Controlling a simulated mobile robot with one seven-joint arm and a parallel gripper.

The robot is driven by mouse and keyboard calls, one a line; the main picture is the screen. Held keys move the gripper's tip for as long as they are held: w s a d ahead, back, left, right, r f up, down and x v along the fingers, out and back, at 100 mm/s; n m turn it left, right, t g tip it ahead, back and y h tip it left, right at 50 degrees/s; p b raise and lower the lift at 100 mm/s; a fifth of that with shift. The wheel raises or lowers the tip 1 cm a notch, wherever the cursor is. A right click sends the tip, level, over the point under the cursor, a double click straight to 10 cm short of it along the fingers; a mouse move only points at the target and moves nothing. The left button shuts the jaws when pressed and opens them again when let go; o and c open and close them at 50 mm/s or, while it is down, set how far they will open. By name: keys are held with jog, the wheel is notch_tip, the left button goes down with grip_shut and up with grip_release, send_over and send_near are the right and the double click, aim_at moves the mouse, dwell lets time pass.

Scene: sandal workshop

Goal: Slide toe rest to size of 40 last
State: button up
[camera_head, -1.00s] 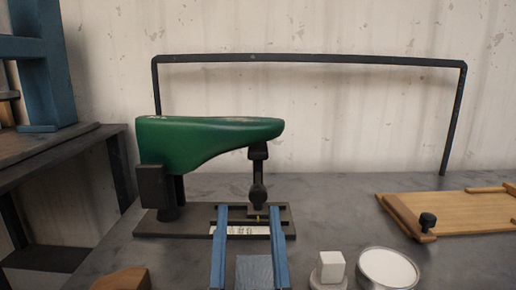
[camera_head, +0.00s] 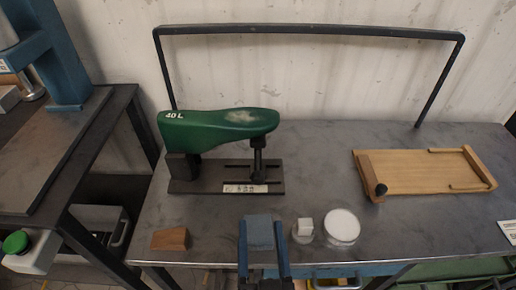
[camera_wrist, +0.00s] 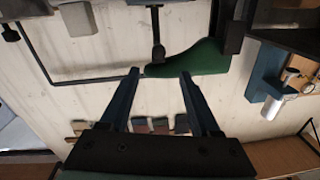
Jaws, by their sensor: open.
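The green last (camera_head: 215,131), marked "40 L", sits on a dark jig with its toe pointing right. The black toe rest (camera_head: 258,160) stands upright under the toe end, above a slotted base (camera_head: 210,181). A white scale label (camera_head: 245,188) is on the base's front; its markings are too small to read. My gripper (camera_head: 262,262) is open and empty, low in the head view near the table's front edge, apart from the jig. The wrist view appears upside down: the last (camera_wrist: 195,60) and toe rest (camera_wrist: 157,40) show beyond my spread gripper (camera_wrist: 158,76).
A wooden board with a black knob (camera_head: 420,170) lies right. A dark bar frame (camera_head: 310,30) stands behind.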

aim_at(258, 183)
jog(key=w, duration=0.8)
jog(key=w+b, duration=0.1)
jog(key=w, duration=0.3)
jog(key=shift+w+a, duration=0.15)
jog(key=shift+a, duration=0.2)
grip_shut()
dwell(1.2)
